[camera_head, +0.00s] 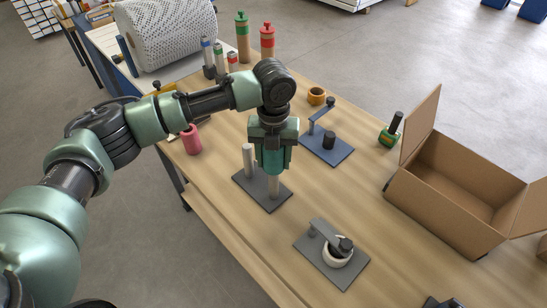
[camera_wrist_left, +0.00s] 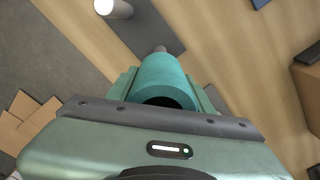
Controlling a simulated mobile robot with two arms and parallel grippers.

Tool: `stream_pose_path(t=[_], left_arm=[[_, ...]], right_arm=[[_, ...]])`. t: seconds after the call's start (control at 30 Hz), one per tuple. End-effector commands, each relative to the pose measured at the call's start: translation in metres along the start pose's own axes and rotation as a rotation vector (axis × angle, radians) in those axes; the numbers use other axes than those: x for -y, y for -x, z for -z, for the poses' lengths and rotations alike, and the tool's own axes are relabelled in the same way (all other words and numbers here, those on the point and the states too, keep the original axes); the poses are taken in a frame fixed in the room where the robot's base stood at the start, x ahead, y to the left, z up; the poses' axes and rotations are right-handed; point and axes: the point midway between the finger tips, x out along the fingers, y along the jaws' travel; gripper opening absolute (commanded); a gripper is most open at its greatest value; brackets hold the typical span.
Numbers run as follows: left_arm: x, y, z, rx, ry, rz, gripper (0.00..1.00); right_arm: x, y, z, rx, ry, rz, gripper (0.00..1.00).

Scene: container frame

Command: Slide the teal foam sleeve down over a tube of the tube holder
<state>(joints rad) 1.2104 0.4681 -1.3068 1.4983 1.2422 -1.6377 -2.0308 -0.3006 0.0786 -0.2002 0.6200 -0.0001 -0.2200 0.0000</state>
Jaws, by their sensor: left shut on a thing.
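The teal foam sleeve (camera_head: 271,162) is upright between the fingers of my left gripper (camera_head: 273,148), which is shut on it. It also shows in the left wrist view (camera_wrist_left: 163,78), with a dark opening at its near end. The tube holder is a grey plate (camera_head: 250,193) with two pale upright tubes. The left tube (camera_head: 248,160) stands bare. The right tube (camera_head: 273,187) shows below the sleeve, in line with it. Its upper part is hidden, so I cannot tell whether it is inside the sleeve. My right gripper is not in view.
A blue plate with a post and arm (camera_head: 327,150) stands behind the holder. A grey plate with a white ring (camera_head: 334,258) lies in front, right. An open cardboard box (camera_head: 455,190) is at right. A pink cylinder (camera_head: 191,140) stands left. Several bottles stand behind.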

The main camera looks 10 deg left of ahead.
Motion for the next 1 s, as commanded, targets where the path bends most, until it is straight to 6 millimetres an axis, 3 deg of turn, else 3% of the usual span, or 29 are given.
stream_pose_path(t=[1.0], left_arm=[[0.000, -0.016, 0.000, 0.000, 0.000, 0.000, 0.14]], right_arm=[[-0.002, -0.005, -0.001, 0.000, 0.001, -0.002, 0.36]])
